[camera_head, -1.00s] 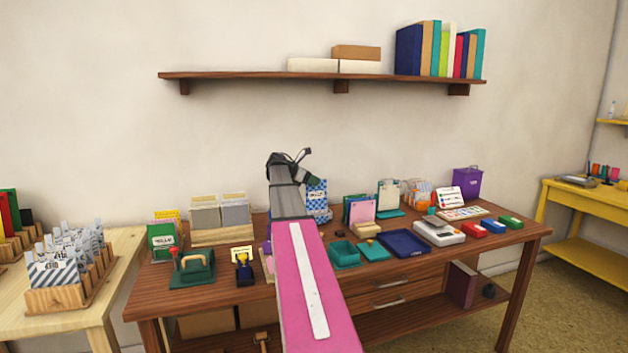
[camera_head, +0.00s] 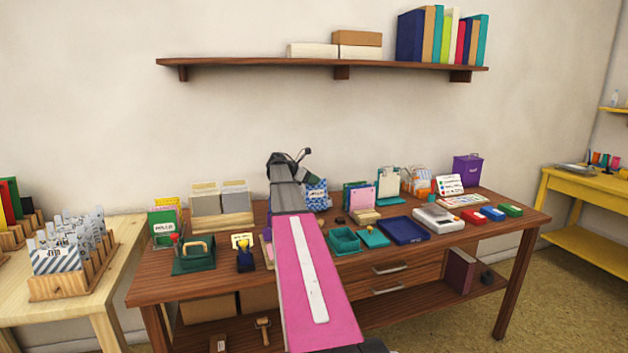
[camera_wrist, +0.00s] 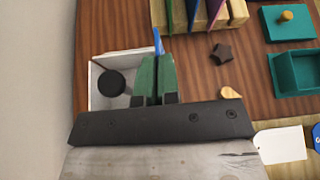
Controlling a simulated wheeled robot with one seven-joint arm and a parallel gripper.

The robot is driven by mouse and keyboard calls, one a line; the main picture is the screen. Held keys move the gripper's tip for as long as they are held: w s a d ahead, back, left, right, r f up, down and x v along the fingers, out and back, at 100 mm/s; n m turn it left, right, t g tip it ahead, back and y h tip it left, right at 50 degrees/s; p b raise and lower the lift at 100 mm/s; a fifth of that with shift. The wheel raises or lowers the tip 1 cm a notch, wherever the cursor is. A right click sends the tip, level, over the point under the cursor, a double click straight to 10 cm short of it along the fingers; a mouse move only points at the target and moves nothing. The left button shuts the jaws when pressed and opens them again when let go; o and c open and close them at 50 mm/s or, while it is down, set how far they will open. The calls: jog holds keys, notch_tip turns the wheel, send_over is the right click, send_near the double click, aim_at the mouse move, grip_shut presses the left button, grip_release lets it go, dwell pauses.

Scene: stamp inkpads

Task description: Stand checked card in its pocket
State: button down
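The blue-and-white checked card (camera_head: 317,193) stands roughly upright at the back of the brown table in the head view, partly behind my arm. In the wrist view only its thin blue edge (camera_wrist: 157,42) shows, between the green fingers. My gripper (camera_wrist: 156,75) looks shut on it, with the fingers close together. In the wrist view a white open box (camera_wrist: 103,66) with a round black thing inside lies just left of the fingers. Whether the card's lower end touches anything is hidden, and I cannot tell which holder is its pocket.
Left of my arm are card holders (camera_head: 222,222), a green card marked with writing (camera_head: 162,228) and a green stamp stand (camera_head: 192,262). Right are upright coloured cards (camera_head: 358,197), teal trays (camera_head: 345,240), a blue tray (camera_head: 404,231) and a scale (camera_head: 438,218). A dark star-shaped thing (camera_wrist: 222,54) lies nearby.

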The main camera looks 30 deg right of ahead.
jog(key=c, duration=1.3)
grip_release()
jog(key=shift+o, duration=0.2)
jog(key=shift+r, duration=0.2)
jog(key=shift+r, duration=2.85)
